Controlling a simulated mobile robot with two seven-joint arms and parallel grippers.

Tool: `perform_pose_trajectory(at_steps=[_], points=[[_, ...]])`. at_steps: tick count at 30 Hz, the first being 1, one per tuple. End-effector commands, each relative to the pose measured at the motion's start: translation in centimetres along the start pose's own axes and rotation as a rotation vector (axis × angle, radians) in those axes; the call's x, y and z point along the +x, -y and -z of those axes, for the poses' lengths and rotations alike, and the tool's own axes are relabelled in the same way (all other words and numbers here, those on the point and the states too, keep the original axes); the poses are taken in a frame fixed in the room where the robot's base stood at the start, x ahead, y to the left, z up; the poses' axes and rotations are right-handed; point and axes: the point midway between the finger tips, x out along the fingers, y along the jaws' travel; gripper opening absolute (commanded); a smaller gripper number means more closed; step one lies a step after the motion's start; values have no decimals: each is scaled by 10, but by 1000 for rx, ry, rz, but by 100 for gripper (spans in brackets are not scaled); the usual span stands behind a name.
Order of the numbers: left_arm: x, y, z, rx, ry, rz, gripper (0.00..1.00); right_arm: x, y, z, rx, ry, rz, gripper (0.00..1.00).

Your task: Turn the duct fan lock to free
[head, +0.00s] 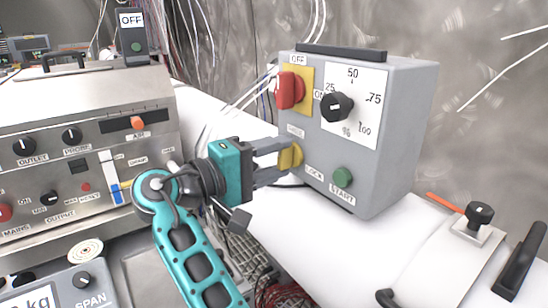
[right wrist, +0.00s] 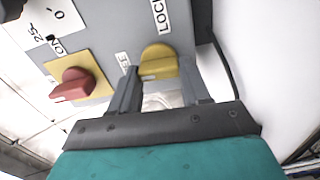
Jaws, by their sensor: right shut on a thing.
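The grey duct fan control box (head: 385,165) stands on a white surface in the head view. Its yellow lock knob (head: 291,157) sits low on the front face, between a partly blurred label above, ending in "EE", and a "LOCK" label (head: 314,172) below right. My right gripper (head: 285,160) reaches in from the left and is shut on the yellow knob. In the right wrist view, the yellow knob (right wrist: 158,62) shows between the two grey fingers. I cannot tell which label the knob points to. My left gripper is out of view.
The same box carries a red OFF/ON switch (head: 289,90), a black percent dial (head: 337,106) and a green START button (head: 343,177). A steel control panel (head: 88,140) stands to the left. Loose cables (head: 285,294) lie below. A clamp with a black knob (head: 480,214) is at right.

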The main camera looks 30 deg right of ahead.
Motion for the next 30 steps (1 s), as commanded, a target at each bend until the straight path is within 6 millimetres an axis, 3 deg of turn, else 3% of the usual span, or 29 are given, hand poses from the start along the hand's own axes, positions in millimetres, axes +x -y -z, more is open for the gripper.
perform_pose_trajectory(at_steps=[22, 23, 30], points=[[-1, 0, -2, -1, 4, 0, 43, 0, 0, 0, -84, -1, -2, 16], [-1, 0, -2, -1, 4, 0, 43, 0, 0, 0, -83, -1, -2, 50], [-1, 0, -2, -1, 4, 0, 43, 0, 0, 0, -82, -1, -1, 72]])
